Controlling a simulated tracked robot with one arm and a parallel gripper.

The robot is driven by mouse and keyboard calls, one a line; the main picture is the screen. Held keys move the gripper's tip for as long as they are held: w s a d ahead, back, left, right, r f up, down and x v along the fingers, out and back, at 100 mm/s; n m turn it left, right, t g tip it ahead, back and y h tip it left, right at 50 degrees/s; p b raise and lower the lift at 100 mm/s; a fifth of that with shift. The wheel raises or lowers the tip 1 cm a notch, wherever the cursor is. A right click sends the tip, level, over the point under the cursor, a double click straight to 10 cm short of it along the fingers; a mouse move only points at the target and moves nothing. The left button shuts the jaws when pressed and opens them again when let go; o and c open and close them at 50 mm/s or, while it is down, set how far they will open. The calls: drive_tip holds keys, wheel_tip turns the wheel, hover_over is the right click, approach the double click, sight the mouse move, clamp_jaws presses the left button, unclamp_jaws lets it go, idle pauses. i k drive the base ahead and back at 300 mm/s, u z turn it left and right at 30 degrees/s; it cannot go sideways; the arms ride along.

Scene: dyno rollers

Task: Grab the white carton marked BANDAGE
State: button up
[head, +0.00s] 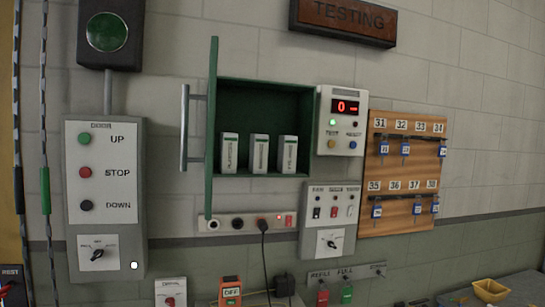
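A green wall cabinet (265,95) hangs open in the middle of the head view. Its green door (211,130) is swung out at the left, seen nearly edge-on, with a grey bar handle (185,128). Three white cartons with green lettering stand upright in a row on the cabinet floor, with small gaps between them: a left carton (230,152), a middle carton (260,153) and a right carton (288,153). The lettering runs vertically and is small; the middle one seems to read BANDAGE, but I cannot be sure. My gripper is not in view.
A door control panel (105,190) is left of the cabinet. A red-digit display box (341,122) and a switch box (329,219) are at its right. A socket strip (247,223) with a black cable is below. A key board (403,172) hangs further right.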

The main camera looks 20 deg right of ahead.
sight(259, 143)
drive_tip(key=z, duration=0.05)
drive_tip(key=i, duration=1)
drive_tip(key=u, duration=0.05)
